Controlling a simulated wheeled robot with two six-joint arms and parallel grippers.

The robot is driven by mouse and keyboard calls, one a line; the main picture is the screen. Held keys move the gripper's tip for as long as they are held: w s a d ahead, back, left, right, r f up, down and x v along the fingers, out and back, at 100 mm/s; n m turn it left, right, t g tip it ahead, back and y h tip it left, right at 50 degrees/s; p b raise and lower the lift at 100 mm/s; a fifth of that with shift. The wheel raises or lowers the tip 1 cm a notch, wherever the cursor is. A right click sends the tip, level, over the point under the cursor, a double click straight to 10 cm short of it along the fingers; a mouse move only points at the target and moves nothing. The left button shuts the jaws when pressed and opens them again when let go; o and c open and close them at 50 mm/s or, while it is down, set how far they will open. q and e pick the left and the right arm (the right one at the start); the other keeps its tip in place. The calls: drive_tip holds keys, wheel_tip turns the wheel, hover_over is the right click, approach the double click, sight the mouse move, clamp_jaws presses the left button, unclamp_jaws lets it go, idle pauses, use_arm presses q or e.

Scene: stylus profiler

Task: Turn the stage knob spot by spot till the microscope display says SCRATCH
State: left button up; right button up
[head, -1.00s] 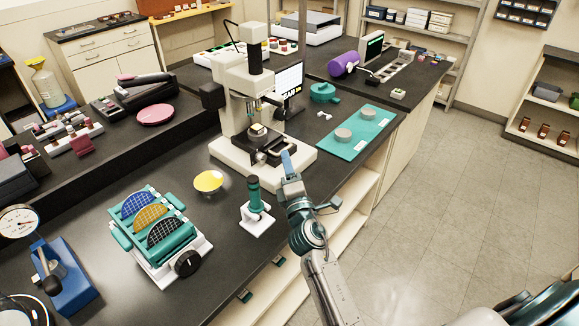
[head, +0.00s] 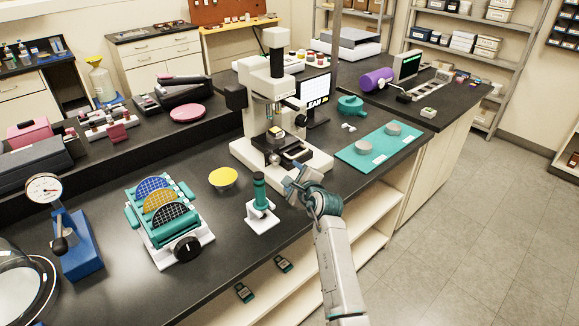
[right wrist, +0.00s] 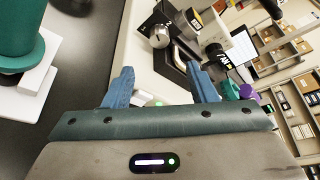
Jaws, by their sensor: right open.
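The white microscope (head: 272,95) stands on the dark bench, with its stage (head: 288,152) low at the front. The silver stage knob (right wrist: 159,36) shows in the right wrist view, on the stage's side, beyond the fingertips. The microscope display (head: 315,93) stands behind it, partly hidden; the letters "EAN" are readable. My right gripper (head: 297,176) is open and empty at the front of the microscope base. Its two blue fingers (right wrist: 161,86) are apart in the right wrist view, with a gap between them and the knob. My left gripper is not in view.
A teal stand on a white base (head: 261,205) is left of my right gripper. A yellow dish (head: 223,178) and a wafer rack (head: 163,215) lie farther left. A teal mat (head: 362,159) with grey discs lies right of the microscope. Floor is clear at right.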

sight(277, 161)
drive_tip(key=b+x, duration=0.3)
drive_tip(key=x, duration=0.6)
drive_tip(key=shift+f, duration=0.2)
drive_tip(key=shift+w+a+b, duration=0.3)
drive_tip(key=shift+w+a, duration=0.05)
drive_tip(key=shift+w, duration=0.4)
